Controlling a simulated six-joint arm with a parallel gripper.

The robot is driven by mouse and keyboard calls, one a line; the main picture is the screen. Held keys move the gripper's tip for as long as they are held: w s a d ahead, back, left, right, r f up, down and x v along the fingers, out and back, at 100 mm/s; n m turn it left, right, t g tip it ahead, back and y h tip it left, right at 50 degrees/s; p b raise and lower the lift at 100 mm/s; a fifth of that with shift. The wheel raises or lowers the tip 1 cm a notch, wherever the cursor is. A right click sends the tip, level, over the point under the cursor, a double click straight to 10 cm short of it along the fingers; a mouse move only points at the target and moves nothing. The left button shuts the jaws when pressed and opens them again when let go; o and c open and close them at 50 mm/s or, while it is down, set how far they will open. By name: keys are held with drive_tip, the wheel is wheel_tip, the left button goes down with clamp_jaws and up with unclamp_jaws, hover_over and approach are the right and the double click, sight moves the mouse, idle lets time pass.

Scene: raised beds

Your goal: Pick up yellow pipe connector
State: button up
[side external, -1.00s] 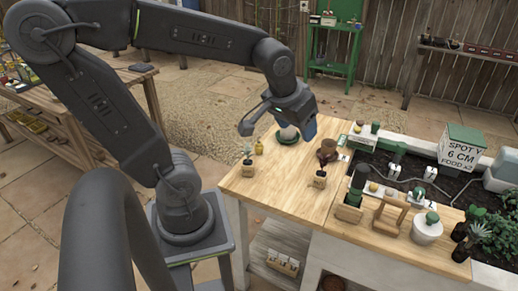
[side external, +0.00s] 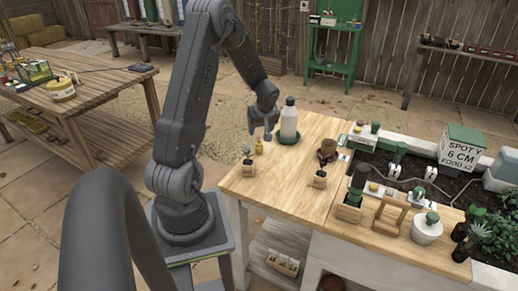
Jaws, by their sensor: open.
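The yellow pipe connector (side external: 259,147) is a small upright piece near the back left of the wooden table (side external: 270,190). My gripper (side external: 259,136) points down just above it, with the fingers spread and nothing between them. I cannot tell from this angle whether a fingertip touches the connector or how exactly the two line up in depth.
A white bottle (side external: 289,122) stands on a green saucer (side external: 287,138) just right of my gripper. Small potted plants (side external: 248,162) (side external: 320,179) and a brown pot (side external: 327,150) stand nearby. The table's front middle is clear.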

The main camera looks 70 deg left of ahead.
sight(259, 142)
drive_tip(key=x, duration=0.5)
drive_tip(key=shift+f, duration=0.4)
drive_tip(key=shift+d+x, duration=0.1)
drive_tip(key=shift+x, duration=1.2)
drive_tip(key=shift+d+x, duration=0.15)
drive_tip(key=shift+x, duration=1.15)
drive_tip(key=shift+w+f, duration=0.1)
drive_tip(key=shift+w, duration=0.05)
drive_tip(key=c, duration=0.9)
